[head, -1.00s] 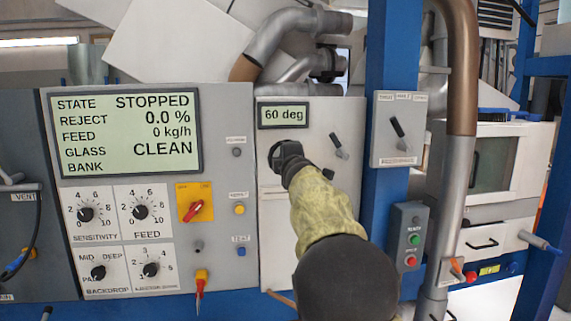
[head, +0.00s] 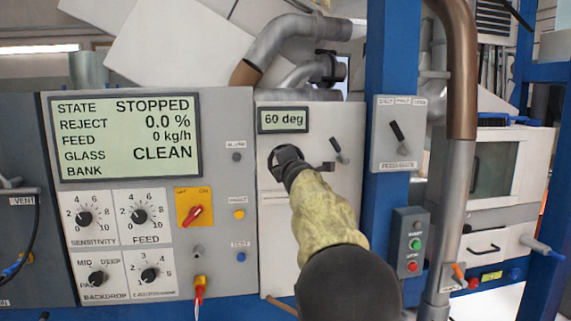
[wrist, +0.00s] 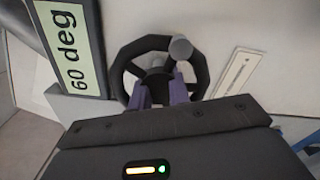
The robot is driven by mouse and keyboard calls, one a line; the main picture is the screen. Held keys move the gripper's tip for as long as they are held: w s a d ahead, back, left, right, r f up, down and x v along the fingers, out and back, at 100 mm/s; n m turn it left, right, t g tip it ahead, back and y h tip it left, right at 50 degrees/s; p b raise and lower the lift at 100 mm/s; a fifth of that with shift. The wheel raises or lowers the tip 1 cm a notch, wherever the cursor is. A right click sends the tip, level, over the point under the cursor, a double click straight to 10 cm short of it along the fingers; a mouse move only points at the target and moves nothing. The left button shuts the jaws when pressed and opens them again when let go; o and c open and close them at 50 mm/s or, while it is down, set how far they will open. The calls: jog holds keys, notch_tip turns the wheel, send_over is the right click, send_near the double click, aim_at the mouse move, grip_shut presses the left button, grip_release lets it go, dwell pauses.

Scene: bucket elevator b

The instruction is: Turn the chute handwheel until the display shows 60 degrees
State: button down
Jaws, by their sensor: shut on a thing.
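The small display (head: 283,119) on the white panel reads 60 deg. It also shows in the wrist view (wrist: 75,47), turned on its side. The chute handwheel (wrist: 122,62) is a dark ring with a grey knob (wrist: 180,48) on its rim. In the head view the handwheel (head: 273,160) sits below the display and is mostly hidden behind my gripper and arm. My gripper (wrist: 162,92) has its purple fingers at the wheel, near its hub and lower rim. The gripper is shut on the handwheel; the exact contact is partly hidden.
A larger screen (head: 126,136) at left reads STOPPED, with several knobs below it. A small lever (head: 339,150) is right of the wheel. A blue post (head: 385,220) with a lever box (head: 399,133) and a button box (head: 409,243) stands close to my arm's right.

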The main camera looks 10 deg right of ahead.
jog(key=c, duration=1.6)
grip_release()
jog(key=shift+a+f, duration=0.1)
jog(key=s+b, duration=0.7)
jog(key=s, duration=1)
jog(key=shift+s+b, duration=0.25)
jog(key=shift+b, duration=0.15)
